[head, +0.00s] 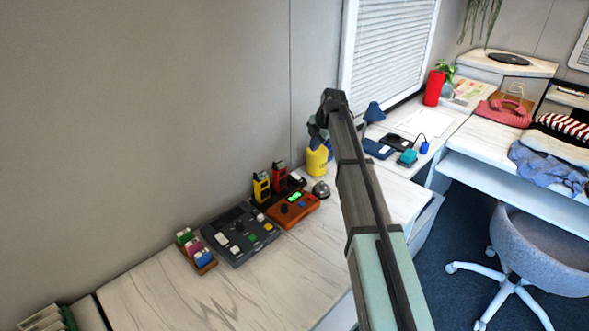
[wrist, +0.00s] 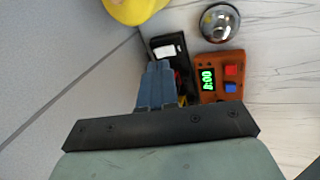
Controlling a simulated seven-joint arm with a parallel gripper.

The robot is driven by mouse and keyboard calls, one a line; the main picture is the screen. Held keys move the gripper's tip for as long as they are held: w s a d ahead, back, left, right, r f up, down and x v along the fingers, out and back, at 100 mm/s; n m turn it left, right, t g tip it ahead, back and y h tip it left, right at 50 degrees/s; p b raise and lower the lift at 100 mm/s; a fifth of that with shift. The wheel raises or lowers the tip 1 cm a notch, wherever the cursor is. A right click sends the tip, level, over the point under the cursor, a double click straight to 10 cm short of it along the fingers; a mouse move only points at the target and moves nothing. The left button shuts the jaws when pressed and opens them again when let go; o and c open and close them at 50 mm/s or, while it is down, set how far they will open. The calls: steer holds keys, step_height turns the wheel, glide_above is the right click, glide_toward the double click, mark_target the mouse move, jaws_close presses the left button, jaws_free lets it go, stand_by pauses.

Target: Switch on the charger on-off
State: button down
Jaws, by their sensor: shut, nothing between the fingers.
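The black charger base (head: 266,203) stands against the wall in the head view, with a yellow handset (head: 261,187) and a red handset (head: 280,176) upright in it. A white switch (head: 297,176) sits at its far end; the same switch (wrist: 168,50) shows in the wrist view. I cannot tell which way it is set. My gripper (wrist: 158,66) is shut and empty. Its blue fingers overlap the charger in the wrist view, with the tips just below the switch in the picture, and hide most of the handsets. In the head view my gripper (head: 318,138) appears above the counter, apart from the charger.
An orange clock box (head: 293,210) with green digits, a silver bell (head: 320,188) and a yellow container (head: 316,162) stand close to the charger. A dark control panel (head: 240,236) lies nearer the front. The wall runs right behind.

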steer(key=s+a+n, duration=0.1)
steer(key=a, duration=0.3)
glide_toward(294, 175)
steer(key=shift+n, duration=0.3)
steer(key=x, duration=0.7)
steer(key=shift+w+a+r, duration=0.25)
steer(key=shift+w, duration=0.15)
